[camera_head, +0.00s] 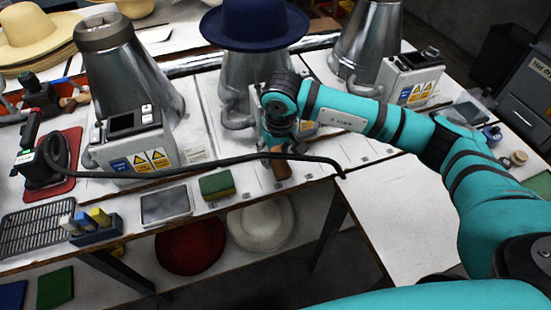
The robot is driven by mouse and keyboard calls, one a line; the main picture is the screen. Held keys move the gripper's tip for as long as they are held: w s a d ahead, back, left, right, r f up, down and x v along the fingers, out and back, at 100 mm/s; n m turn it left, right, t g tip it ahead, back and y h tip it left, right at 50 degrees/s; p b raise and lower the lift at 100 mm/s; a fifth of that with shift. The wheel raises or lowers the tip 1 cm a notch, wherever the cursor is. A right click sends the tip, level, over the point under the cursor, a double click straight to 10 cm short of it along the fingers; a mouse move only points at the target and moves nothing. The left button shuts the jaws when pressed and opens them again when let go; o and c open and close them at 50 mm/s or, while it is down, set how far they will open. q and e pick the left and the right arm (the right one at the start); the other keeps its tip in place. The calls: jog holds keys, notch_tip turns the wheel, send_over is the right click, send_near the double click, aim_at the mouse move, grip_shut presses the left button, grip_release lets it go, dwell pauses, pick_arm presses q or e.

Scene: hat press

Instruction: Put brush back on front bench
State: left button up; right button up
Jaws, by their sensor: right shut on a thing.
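My right arm comes in from the right, and its gripper (280,140) is over the white front bench (230,135), in front of the middle metal steamer. It is shut on the brush (278,165), of which a brown wooden part shows below the fingers. The wrist and fingers hide the rest of the brush. The brush is low over the bench near its front edge; I cannot tell whether it touches the top. My left gripper is not in view.
A black cord (200,160) runs low across the bench front. A green sponge (217,184) and a grey plate (166,204) lie left of the brush. A blue hat (255,22) tops the middle steamer. Red (190,245) and white hats (261,222) are below the bench.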

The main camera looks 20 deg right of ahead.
aim_at(275, 162)
notch_tip(275, 162, down, 3)
jog(key=shift+f+p, duration=0.1)
jog(key=shift+p, duration=0.35)
jog(key=shift+f+b, duration=0.5)
jog(key=shift+b, duration=0.3)
jog(key=o, duration=1)
jog(key=shift+r, duration=0.15)
